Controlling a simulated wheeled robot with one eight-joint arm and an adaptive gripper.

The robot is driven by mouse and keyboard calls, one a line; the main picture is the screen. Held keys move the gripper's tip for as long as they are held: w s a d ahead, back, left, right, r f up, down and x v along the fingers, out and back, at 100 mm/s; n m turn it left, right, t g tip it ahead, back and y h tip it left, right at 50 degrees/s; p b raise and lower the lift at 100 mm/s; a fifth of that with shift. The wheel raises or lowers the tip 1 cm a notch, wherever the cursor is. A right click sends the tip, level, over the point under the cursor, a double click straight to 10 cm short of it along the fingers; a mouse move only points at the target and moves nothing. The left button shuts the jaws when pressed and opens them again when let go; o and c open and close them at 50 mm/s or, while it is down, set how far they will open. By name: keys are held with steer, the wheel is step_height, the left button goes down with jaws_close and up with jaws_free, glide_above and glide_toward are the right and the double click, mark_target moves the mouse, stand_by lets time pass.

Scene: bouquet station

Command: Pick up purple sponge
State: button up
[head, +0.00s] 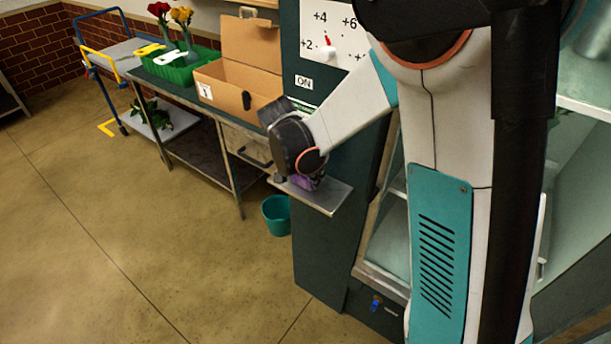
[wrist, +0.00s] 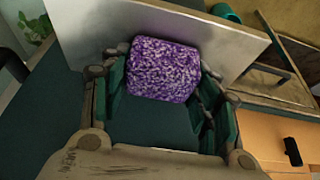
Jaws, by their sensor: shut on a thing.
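The purple sponge (wrist: 164,69) is a speckled purple and white block. In the wrist view it sits between the two fingers of my gripper (wrist: 160,95), which is shut on it. In the head view a part of the purple sponge (head: 304,182) shows just under my wrist, at the small metal shelf (head: 322,196) on the dark green cabinet. The shelf (wrist: 110,40) also shows behind the sponge in the wrist view. I cannot tell whether the sponge touches the shelf. My fingertips are mostly hidden by my wrist in the head view.
A teal bucket (head: 277,214) stands on the floor below the shelf. To the left, a workbench (head: 205,110) holds an open cardboard box (head: 238,88) and a green crate (head: 180,70). A blue and yellow cart (head: 118,55) stands beyond. The floor at left is clear.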

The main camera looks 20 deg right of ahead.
steer(key=shift+r, duration=0.15)
steer(key=shift+s+a+r+p, duration=0.15)
steer(key=shift+a+r+p, duration=0.05)
steer(key=shift+r+p, duration=0.35)
step_height(320, 180, up, 6)
steer(key=shift+f+p, duration=0.1)
steer(key=shift+p, duration=1.15)
steer(key=s+a+p, duration=0.3)
steer(key=s+a, duration=0.8)
steer(key=a, duration=0.4)
steer(key=shift+s+a, duration=0.25)
steer(key=shift+a, duration=0.15)
steer(key=shift+f, duration=0.1)
